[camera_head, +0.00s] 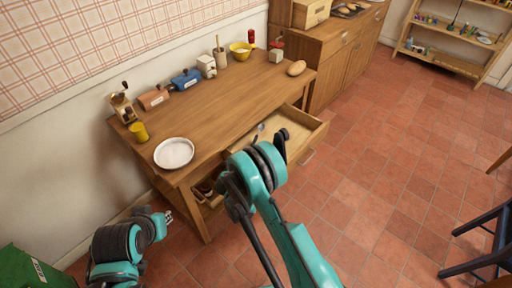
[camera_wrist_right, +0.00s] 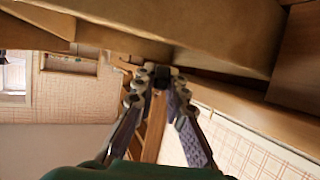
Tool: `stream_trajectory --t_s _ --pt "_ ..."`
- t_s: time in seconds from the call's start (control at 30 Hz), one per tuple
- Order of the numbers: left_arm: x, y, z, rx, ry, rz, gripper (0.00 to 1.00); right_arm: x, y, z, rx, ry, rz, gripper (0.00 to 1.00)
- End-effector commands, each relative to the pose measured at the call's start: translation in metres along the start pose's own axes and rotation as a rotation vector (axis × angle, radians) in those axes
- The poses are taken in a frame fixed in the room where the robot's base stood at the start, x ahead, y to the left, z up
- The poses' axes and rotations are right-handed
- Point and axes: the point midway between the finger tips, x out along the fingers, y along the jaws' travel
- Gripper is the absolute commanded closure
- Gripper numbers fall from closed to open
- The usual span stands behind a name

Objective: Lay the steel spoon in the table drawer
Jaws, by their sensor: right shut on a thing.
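The table drawer (camera_head: 309,132) is pulled out from the wooden table, and its pale inside shows partly behind my right arm. A small greyish, shiny piece (camera_head: 260,128) shows over the drawer next to my right wrist; it looks like part of the steel spoon, the rest being hidden. My right gripper (camera_wrist_right: 160,78) is shut with its fingertips close together; what it grips is barely visible in the wrist view. In the head view my right wrist is above the drawer and hides the fingertips. My left gripper (camera_head: 168,216) is low, left of the table, its opening too small to judge.
On the wooden table (camera_head: 225,110) stand a white plate (camera_head: 174,153), a yellow cup (camera_head: 139,132), a grinder (camera_head: 122,107), a yellow bowl (camera_head: 240,51) and a bread roll (camera_head: 297,68). A cabinet (camera_head: 345,60) adjoins at right. A dark chair (camera_head: 485,240) stands lower right; the floor between is clear.

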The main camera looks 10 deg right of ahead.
Motion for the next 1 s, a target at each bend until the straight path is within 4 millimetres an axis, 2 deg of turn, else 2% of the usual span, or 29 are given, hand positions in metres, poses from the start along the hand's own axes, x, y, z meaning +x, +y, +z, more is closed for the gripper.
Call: stream_trajectory --t_s 0.03,0.1,0.17,0.3,0.53,0.73,0.8,1.0 --pt "0.006 0.0 0.004 0.0 0.0 0.0 0.83 0.006 0.0 0.014 0.0 0.0 0.0 1.0" --pt "0.01 0.0 0.007 0.0 0.0 0.0 0.83 0.011 0.0 0.026 0.0 0.0 0.0 1.0" --pt "0.011 0.0 0.008 0.0 0.0 0.0 0.83 0.023 0.002 0.016 0.002 0.0 0.004 1.0" --pt "0.014 0.0 0.01 0.0 0.0 0.0 0.83 0.04 0.001 0.008 0.001 -0.001 0.002 1.0" --pt "0.017 0.0 0.012 0.0 0.0 0.0 0.83 0.055 0.001 0.001 0.001 0.0 0.0 1.0" --pt "0.027 0.0 0.019 0.0 0.0 0.0 0.83 0.087 0.001 -0.007 0.001 -0.001 0.001 1.0" --pt "0.033 0.0 0.023 0.0 0.0 0.0 0.83 0.088 0.0 0.003 0.0 -0.001 -0.001 1.0" --pt "0.031 0.0 0.022 0.0 0.0 0.0 0.83 0.087 0.0 0.001 0.0 0.0 -0.001 1.0"
